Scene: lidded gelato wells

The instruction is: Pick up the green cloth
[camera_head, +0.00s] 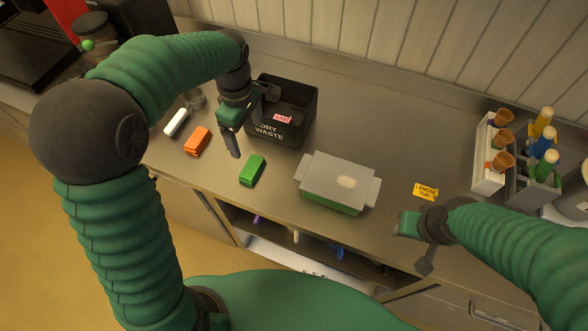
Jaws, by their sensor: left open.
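The green cloth (253,170) is a small folded block lying on the grey counter. An orange cloth (198,141) and a white one (177,122) lie to its left in a row. My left gripper (236,138) is open and empty, pointing down above and just behind the green cloth, apart from it in the picture. My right gripper (412,240) is low over the counter's front edge at the right; its fingers are partly hidden and their opening is unclear.
A black dry waste bin (298,116) stands right behind my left gripper. A grey-lidded green tub (338,183) is right of the cloth. A yellow lemon tub label (425,191) and racks of cones (488,160) and bottles (522,185) are farther right. Open shelving lies below the front edge.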

